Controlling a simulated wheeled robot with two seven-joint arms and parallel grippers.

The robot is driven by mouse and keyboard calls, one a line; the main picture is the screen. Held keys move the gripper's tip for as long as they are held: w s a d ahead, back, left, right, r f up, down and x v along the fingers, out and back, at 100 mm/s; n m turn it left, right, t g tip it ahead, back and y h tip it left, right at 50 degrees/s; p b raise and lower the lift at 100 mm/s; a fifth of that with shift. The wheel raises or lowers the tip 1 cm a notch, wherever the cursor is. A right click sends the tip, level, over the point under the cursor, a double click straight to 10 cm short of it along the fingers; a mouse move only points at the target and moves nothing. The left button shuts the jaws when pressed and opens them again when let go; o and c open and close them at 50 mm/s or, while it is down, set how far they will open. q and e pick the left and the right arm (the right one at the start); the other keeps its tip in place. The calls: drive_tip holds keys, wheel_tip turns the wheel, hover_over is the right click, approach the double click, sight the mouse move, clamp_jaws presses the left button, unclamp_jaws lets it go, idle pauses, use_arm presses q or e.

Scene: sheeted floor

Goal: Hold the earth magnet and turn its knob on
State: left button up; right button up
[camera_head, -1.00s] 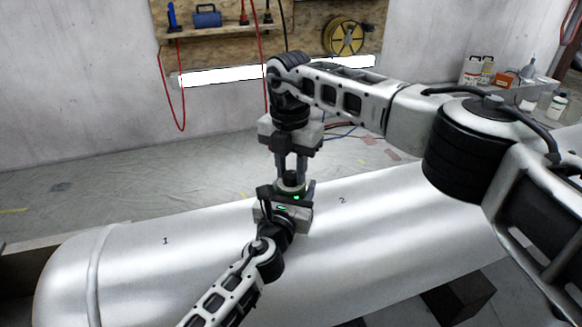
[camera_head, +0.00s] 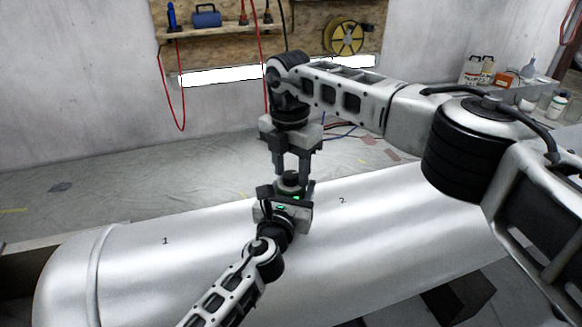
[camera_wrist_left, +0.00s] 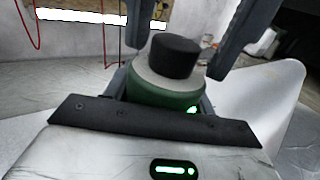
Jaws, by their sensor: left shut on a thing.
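The earth magnet (camera_wrist_left: 165,88) has a green body with a pale top, a black round knob (camera_wrist_left: 175,57) and a lit green mark on its side. In the head view the magnet (camera_head: 306,189) is upright at the silver cylinder. My left gripper (camera_head: 287,196) is shut on the magnet's body from the near side; its fingertips are mostly hidden. My right gripper (camera_head: 292,172) points down from above, open, with one finger on each side of the knob. In the left wrist view its fingers stand apart from the knob.
The large silver cylinder (camera_head: 200,245), marked 1 and 2, lies across the front. A wall shelf (camera_head: 225,28) with tools, red cables and a yellow reel (camera_head: 345,36) are behind. Bottles stand on a side table (camera_head: 515,95) at right. Sheeted floor (camera_head: 130,175) lies beyond the cylinder.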

sight(290, 173)
drive_tip(key=shift+r, duration=0.15)
wheel_tip(290, 173, up, 12)
idle(0.6)
drive_tip(key=shift+a, duration=0.1)
use_arm(q)
drive_tip(key=o, duration=1.3)
drive_tip(key=shift+c, duration=0.2)
drive_tip(key=shift+s, duration=0.1)
